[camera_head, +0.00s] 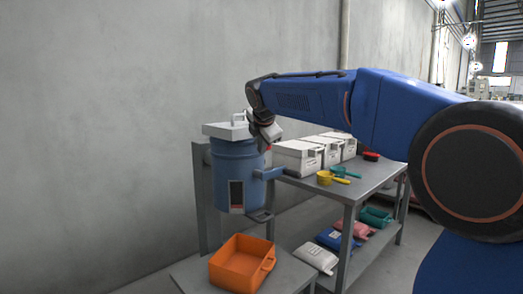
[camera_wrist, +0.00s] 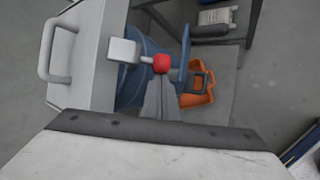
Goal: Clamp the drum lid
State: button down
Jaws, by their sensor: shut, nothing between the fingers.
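The blue drum (camera_head: 237,172) stands against a grey stand by the wall. Its pale grey lid (camera_head: 226,131) with a bar handle lies on top; the lid also fills the left of the wrist view (camera_wrist: 85,55). A red knob (camera_wrist: 161,64) on a short rod, beside a pale square block (camera_wrist: 123,49), shows at the lid's right edge. My gripper (camera_head: 267,146) is at the right side of the lid. In the wrist view my gripper (camera_wrist: 161,78) is shut, with its fingertips at the red knob. I cannot tell whether they touch it.
An orange bin (camera_head: 240,262) sits on a low table below the drum. A grey bench (camera_head: 345,196) on the right holds white boxes (camera_head: 298,156), a yellow scoop (camera_head: 325,178) and a green scoop (camera_head: 345,171). Bags lie on its lower shelf.

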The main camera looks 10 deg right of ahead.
jog(key=r, duration=0.1)
jog(key=r+g, duration=0.1)
jog(key=w+r+g+h, duration=0.1)
jog(key=r, duration=0.1)
jog(key=shift+a+n, duration=0.3)
jog(key=shift+n, duration=0.1)
dwell(0.5)
jog(key=shift+r, duration=0.2)
jog(key=shift+r, duration=0.65)
